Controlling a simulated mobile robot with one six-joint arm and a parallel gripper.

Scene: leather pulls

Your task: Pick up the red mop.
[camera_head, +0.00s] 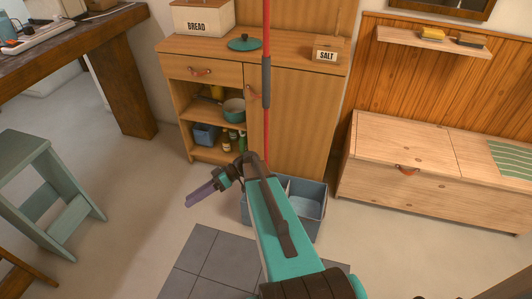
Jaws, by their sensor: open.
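The red mop shows as a thin upright red pole (266,30) with a dark grey grip sleeve (266,82). It stands in front of the wooden cabinet, and its top runs out of the picture. Its lower end and head are hidden behind my arm. My gripper (192,202), with purple fingers, is open and points down to the left over the floor. It is left of the pole and lower in the picture, apart from it, with nothing seen between the fingers.
A blue-grey divided bin (312,190) stands behind my arm. The wooden cabinet (300,110) has an open shelf side with pots and bottles. A wooden chest (385,150) stands right, a teal step stool (35,180) left. Floor left of the gripper is clear.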

